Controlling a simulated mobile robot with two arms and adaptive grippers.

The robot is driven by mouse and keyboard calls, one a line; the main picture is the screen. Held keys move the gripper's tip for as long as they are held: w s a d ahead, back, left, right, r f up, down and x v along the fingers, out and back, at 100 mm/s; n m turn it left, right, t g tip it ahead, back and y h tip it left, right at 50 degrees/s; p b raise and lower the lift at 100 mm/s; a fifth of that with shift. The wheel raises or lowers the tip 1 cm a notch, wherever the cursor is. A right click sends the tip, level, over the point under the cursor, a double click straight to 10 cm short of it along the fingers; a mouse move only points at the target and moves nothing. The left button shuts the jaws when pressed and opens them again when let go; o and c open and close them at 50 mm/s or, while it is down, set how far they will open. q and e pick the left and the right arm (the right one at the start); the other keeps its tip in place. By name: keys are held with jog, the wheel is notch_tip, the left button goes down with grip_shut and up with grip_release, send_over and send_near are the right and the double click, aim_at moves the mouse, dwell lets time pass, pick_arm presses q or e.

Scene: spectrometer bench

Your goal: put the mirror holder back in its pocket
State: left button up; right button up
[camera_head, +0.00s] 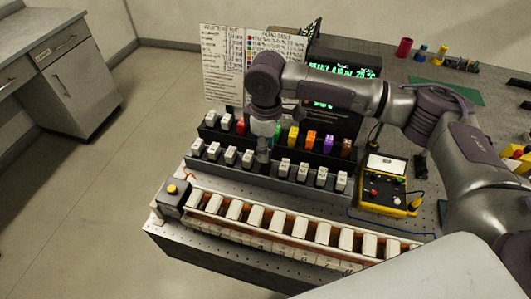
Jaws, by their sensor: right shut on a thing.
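My right gripper (263,156) points down over the front row of the black two-step rack (262,181). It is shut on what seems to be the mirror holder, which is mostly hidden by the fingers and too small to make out. The gripper sits in a gap in the front row, between a white-topped holder (247,158) on its left and another (285,166) on its right. I cannot tell whether the held piece is inside the pocket or above it. My left gripper is not in view.
Behind, the upper row carries white-topped and coloured holders, including a yellow one (293,137) and an orange one (311,140). A long tray of pale blocks (394,262) lies in front. A yellow meter (384,185) stands at right. A lit display (342,68) is behind.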

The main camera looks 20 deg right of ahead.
jog(key=f, duration=0.3)
jog(key=shift+w+p, duration=0.3)
jog(key=shift+f, duration=0.35)
jog(key=shift+s, duration=0.15)
jog(key=o, duration=0.8)
jog(key=shift+f, duration=0.15)
jog(key=shift+c, duration=0.2)
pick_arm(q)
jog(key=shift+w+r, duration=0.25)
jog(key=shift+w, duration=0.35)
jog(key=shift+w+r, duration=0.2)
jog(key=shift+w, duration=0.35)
pick_arm(e)
jog(key=o, duration=0.4)
jog(key=shift+c, duration=0.2)
